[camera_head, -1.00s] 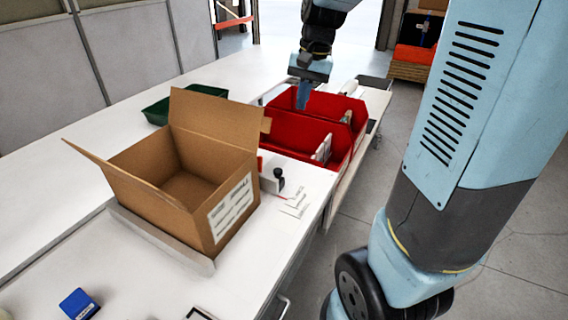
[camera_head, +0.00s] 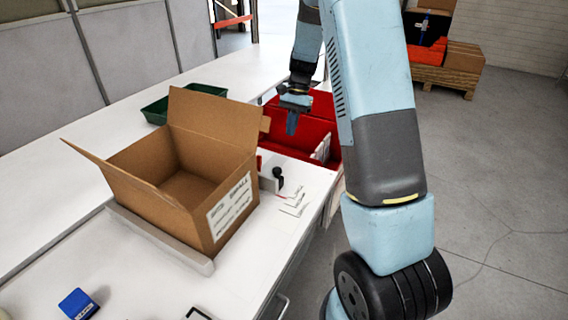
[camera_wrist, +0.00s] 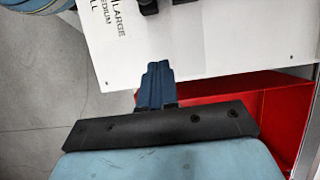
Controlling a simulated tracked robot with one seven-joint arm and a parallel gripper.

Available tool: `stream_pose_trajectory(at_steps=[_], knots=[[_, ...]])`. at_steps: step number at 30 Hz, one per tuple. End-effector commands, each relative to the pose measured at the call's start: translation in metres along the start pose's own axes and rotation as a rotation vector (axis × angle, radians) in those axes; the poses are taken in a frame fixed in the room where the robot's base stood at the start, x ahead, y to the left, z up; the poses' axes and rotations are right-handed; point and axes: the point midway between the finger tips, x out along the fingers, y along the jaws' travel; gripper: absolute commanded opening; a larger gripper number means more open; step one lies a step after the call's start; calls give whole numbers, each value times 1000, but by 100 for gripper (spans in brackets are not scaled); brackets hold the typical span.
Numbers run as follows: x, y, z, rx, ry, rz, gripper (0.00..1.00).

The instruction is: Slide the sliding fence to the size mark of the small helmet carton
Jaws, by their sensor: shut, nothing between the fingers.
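The open brown carton (camera_head: 190,180) stands on the white table, with a white size label (camera_head: 229,205) that seems to read SMALL. The sliding fence (camera_head: 268,184), a low pale piece with a black knob (camera_head: 278,172), is at the carton's right side. Size marks (camera_head: 296,200) are printed to the right of it; in the wrist view the lettering (camera_wrist: 116,22) reads LARGE and MEDIUM, with a third word cut off. My gripper (camera_head: 292,122) is shut and empty, above the red bins and behind the fence, apart from the knob. Its blue fingers (camera_wrist: 157,84) show in the wrist view.
Red bins (camera_head: 297,143) stand just beyond the fence, below my gripper. A green tray (camera_head: 155,110) is at the back left. A low ledge (camera_head: 160,238) runs along the carton's front. A blue box (camera_head: 78,304) lies at the near left. Table between is clear.

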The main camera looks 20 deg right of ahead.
Motion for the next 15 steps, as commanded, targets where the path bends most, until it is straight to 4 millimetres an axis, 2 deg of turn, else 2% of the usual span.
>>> stream_pose_trajectory(at_steps=[8,15], knots=[[19,-2,-5,13,-11,6,0],[58,-1,-4,14,-11,6,0]])
